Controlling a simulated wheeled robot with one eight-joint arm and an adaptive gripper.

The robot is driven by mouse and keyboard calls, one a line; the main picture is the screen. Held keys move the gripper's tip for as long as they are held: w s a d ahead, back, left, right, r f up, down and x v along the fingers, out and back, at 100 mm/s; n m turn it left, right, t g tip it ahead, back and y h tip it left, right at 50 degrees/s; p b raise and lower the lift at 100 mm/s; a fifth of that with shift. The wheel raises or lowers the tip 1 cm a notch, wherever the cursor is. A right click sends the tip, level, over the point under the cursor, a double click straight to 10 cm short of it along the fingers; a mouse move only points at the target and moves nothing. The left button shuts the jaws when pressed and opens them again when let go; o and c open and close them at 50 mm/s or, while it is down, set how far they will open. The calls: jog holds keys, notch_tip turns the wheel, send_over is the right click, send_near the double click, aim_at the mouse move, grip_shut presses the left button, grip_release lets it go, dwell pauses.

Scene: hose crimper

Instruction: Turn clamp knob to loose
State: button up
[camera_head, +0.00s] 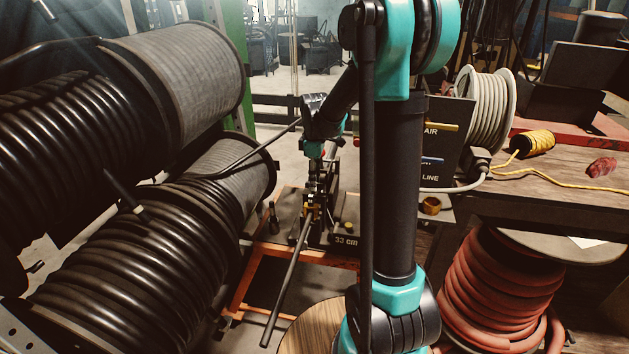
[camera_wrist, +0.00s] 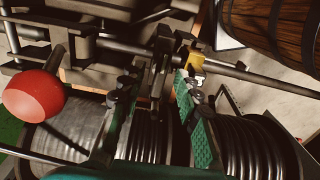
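The hose crimper (camera_head: 318,218) stands on an orange-framed stand in the middle of the head view. My gripper (camera_head: 315,175) is over it, pointing down. In the wrist view my gripper (camera_wrist: 157,95) has its two green-padded fingers apart, with dark metal parts of the crimper beyond the gap. A yellow piece (camera_wrist: 195,63) sits by a dark rod, just past the right fingertip. I cannot tell for certain which part is the clamp knob, or whether a finger touches anything. A red ball handle (camera_wrist: 33,97) is at the left of the wrist view.
Large black hose reels (camera_head: 110,270) crowd the left side. A bench (camera_head: 560,190) with yellow cord stands at the right, with a red hose reel (camera_head: 500,290) below. A long dark rod (camera_head: 288,280) sticks out toward me from the crimper. A wooden barrel (camera_wrist: 275,35) shows in the wrist view.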

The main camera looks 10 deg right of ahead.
notch_tip(320, 180, up, 12)
jog(key=shift+f, duration=0.15)
dwell(0.5)
